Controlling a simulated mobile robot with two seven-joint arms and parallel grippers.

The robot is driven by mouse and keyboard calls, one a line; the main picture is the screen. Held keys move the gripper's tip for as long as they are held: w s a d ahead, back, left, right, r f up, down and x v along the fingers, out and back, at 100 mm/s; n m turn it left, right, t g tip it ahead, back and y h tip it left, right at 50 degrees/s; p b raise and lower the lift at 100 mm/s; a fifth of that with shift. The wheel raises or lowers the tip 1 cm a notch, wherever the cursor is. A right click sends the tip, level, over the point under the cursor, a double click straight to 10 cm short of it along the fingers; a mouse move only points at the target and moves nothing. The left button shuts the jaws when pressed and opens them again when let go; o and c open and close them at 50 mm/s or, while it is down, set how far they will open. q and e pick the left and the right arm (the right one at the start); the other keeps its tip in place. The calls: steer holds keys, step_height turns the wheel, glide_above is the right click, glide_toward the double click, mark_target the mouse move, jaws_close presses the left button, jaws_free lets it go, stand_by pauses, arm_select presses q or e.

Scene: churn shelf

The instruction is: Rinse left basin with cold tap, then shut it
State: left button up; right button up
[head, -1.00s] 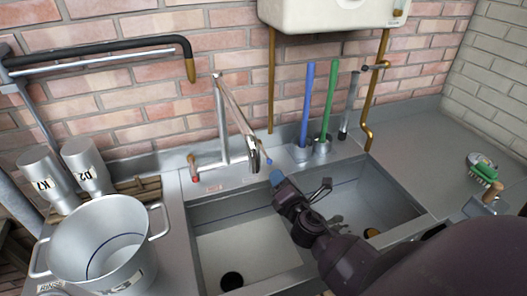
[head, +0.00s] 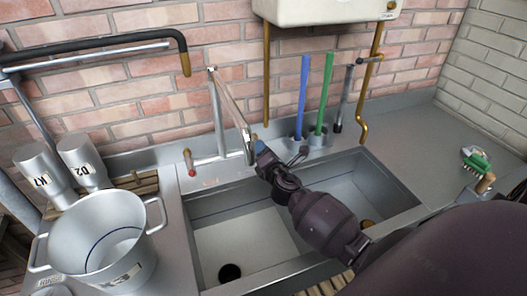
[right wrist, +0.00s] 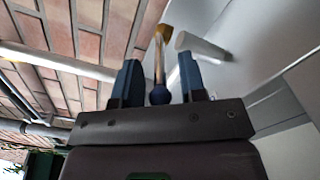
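The tall steel spout (head: 230,110) rises behind the sink, its end above the left basin (head: 240,240); I see no water. The red-marked hot tap (head: 190,163) is at its left. My right gripper (head: 261,147) is at the cold tap's place, right of the spout, and hides that tap in the head view. In the right wrist view my right gripper (right wrist: 160,82) is open. The cold tap's lever, with a dark blue ball end (right wrist: 159,96), lies between its fingers, with gaps seen on both sides. My left gripper is out of view.
The right basin (head: 375,180) is partly behind my right arm. Blue (head: 302,95) and green (head: 325,95) handles stand behind the sink. A large pot (head: 100,245) and steel bottles (head: 45,175) are at left. A green brush (head: 476,160) lies on the right counter, otherwise mostly clear.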

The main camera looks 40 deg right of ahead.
jaws_close()
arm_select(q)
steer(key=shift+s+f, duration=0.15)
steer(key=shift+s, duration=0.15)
